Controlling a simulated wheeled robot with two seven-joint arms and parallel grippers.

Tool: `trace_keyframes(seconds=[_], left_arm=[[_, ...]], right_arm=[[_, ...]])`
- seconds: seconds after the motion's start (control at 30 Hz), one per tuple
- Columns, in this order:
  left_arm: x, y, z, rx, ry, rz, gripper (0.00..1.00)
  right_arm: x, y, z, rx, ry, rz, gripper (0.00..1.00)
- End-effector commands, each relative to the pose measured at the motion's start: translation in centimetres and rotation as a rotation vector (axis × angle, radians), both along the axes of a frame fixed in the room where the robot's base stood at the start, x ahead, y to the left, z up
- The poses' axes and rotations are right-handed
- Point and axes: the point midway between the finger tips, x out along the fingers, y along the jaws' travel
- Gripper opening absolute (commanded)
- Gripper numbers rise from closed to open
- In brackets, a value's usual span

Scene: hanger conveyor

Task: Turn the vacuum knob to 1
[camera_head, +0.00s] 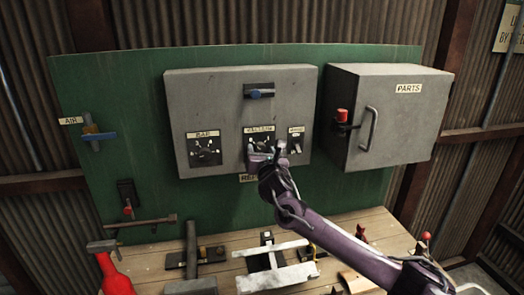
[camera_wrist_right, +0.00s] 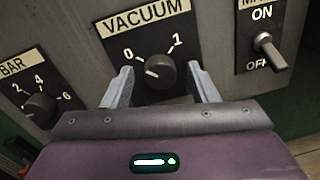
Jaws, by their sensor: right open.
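The black vacuum knob (camera_wrist_right: 161,72) sits on a dark plate under the "VACUUM" label (camera_wrist_right: 145,16), with 0 at its upper left and 1 at its upper right. A white mark shows on the knob's left side; its exact setting is hard to read. My right gripper (camera_wrist_right: 160,68) is open, with one finger on each side of the knob and gaps between. In the head view my right gripper (camera_head: 266,146) is at the grey box's front and hides most of the knob below the vacuum label (camera_head: 259,130). My left gripper is not in view.
The bar dial (camera_head: 204,150) is left of the vacuum plate, and a toggle switch (camera_wrist_right: 268,50) marked ON and OFF is close on the right. The parts cabinet (camera_head: 385,120) stands right. Tools lie on the wooden bench (camera_head: 220,268) below.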

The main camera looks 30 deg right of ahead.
Motion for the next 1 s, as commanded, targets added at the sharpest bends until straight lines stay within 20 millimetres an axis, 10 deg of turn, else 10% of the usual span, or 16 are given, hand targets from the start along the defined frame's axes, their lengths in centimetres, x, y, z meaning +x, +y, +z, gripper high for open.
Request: trace_keyframes(seconds=[0.4, 1.0], left_arm=[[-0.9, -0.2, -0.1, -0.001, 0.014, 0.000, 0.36], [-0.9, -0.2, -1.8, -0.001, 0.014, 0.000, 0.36]], right_arm=[[0.0, 0.0, 0.0, 0.000, 0.000, 0.000, 0.10], [-0.1, -0.1, -0.2, 0.203, -0.054, -0.001, 0.09]])
